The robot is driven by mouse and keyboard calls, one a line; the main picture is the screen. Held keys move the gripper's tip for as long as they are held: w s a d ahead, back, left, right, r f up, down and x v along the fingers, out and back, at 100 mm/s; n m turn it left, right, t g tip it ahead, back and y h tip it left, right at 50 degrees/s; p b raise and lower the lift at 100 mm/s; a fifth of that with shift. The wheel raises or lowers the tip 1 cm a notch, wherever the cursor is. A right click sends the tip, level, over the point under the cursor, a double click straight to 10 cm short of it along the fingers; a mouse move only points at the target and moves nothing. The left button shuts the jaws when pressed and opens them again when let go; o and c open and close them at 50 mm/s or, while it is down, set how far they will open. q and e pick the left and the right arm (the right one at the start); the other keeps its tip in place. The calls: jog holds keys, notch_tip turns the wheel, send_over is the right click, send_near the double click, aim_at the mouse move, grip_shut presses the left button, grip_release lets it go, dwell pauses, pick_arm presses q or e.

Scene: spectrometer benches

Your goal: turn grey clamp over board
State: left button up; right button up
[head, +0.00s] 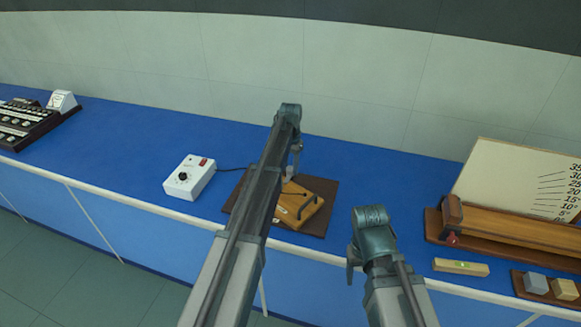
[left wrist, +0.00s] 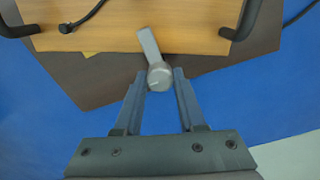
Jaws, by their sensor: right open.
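The wooden board (head: 306,207) lies on a dark brown base; it fills the top of the left wrist view (left wrist: 110,40). The grey clamp (left wrist: 159,76) stands at the board's near edge. It has a round knob, and its flat lever points away from me over the board, slightly left. My left gripper (left wrist: 160,74) has its fingertips on both sides of the knob, with no clear gap. My right gripper (head: 353,265) is open and empty at the bench's front edge.
Dark handles (left wrist: 268,12) stand at both sides of the board. A white control box (head: 188,178) with a cable is to the left. A scale board (head: 515,180), a wooden rail and small blocks (head: 536,283) are at the right. The blue bench is clear at far left-centre.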

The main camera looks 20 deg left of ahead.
aim_at(290, 168)
pick_arm(q)
jog(key=o, duration=0.4)
jog(key=shift+o, duration=0.2)
notch_tip(290, 168, up, 14)
jog(key=p, duration=1.3)
jog(key=shift+p, duration=0.4)
jog(key=shift+f, duration=0.15)
jog(key=s+d+f+b, duration=0.2)
jog(key=s+d, duration=0.3)
jog(key=s, duration=0.7)
jog(key=s+d+f+b, duration=0.2)
jog(key=s+d, duration=0.4)
jog(key=s, duration=0.6)
jog(key=s+d+f+y+b, duration=0.1)
jog(key=s+d, duration=0.5)
jog(key=s, duration=0.6)
jog(key=shift+s+f+b, duration=0.25)
jog(key=shift+f+b, duration=0.25)
jog(key=shift+b, duration=0.1)
